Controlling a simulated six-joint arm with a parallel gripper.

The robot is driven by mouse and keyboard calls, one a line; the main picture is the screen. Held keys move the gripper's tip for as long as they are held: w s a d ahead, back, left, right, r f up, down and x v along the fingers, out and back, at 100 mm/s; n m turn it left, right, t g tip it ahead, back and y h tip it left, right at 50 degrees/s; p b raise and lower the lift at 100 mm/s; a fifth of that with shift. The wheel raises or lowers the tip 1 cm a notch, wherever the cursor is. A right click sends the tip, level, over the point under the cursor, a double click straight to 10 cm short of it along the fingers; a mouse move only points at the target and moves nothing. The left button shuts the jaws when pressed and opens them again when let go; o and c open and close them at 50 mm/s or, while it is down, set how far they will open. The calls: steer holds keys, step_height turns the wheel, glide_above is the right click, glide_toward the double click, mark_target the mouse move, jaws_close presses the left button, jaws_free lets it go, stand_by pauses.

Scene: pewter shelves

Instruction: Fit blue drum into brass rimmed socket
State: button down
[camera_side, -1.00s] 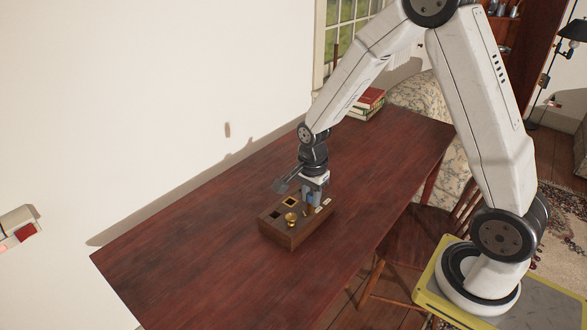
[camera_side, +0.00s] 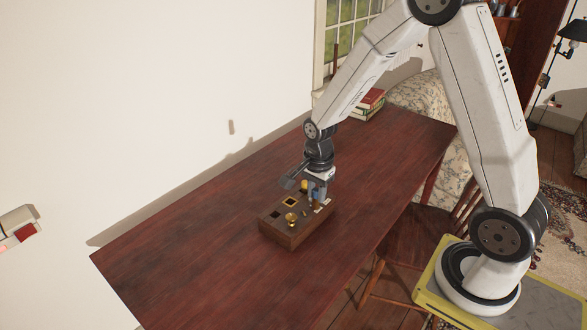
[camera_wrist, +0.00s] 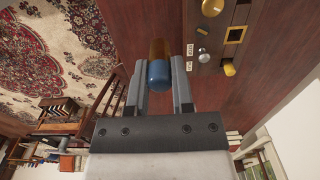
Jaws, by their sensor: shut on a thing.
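The blue drum (camera_wrist: 158,73), a short cylinder with an orange-brown far part, is between the fingers of my gripper (camera_wrist: 158,88) in the wrist view. My gripper is shut on it. In the side view, my gripper (camera_side: 317,199) is at the right end of a dark wooden block, and the drum is too small to make out clearly. The brass-rimmed socket (camera_side: 290,202) is a square opening in the block's top; it also shows in the wrist view (camera_wrist: 236,34), right of the drum. The drum is apart from this socket.
The wooden block (camera_side: 292,238) also carries a brass cup (camera_side: 291,218), a dark square hole (camera_side: 275,214), a silver ball (camera_wrist: 203,56), a yellow piece (camera_wrist: 229,70) and white labels (camera_wrist: 190,50). Books (camera_side: 368,102) lie at the table's far end. The left table is clear.

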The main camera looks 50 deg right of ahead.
steer(key=shift+d, duration=1.9)
glide_above(290, 195)
steer(key=s+a, duration=0.3)
steer(key=shift+w+d+f, duration=0.1)
steer(key=shift+d+f, duration=0.05)
steer(key=shift+f, duration=2.15)
steer(key=shift+w+d+f, duration=0.1)
steer(key=shift+f, duration=2.15)
steer(key=shift+w+f, duration=0.1)
steer(key=shift+w+f, duration=0.1)
steer(key=shift+f, duration=1.65)
steer(key=shift+f, duration=0.1)
